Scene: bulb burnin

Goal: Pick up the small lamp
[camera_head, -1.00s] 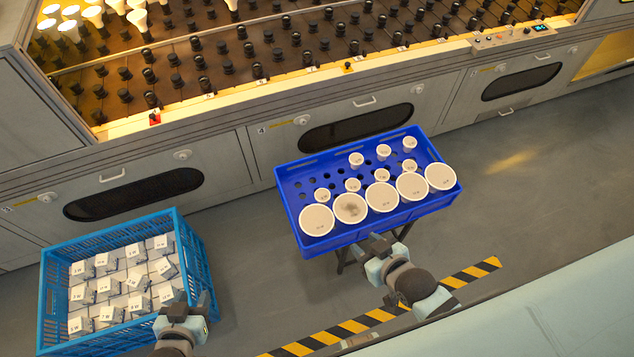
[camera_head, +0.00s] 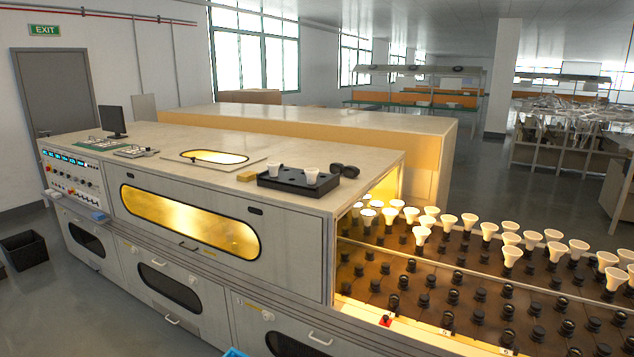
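Neither of my grippers is in view. Two small white lamps, one on the left (camera_head: 275,171) and one on the right (camera_head: 311,175), stand in a black tray (camera_head: 290,184) on top of the grey machine. Many white lamps (camera_head: 511,254) stand in black sockets on the lit burn-in rack (camera_head: 470,275) at the right. The blue tray of small and large round lamps from the earlier frame is outside this view.
The grey machine (camera_head: 210,225) fills the middle, with a lit yellow window (camera_head: 187,222). A sliver of blue (camera_head: 235,353) shows at the bottom edge. A black bin (camera_head: 24,250) stands on the floor at the left. Dark goggles-like objects (camera_head: 345,170) lie beside the black tray.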

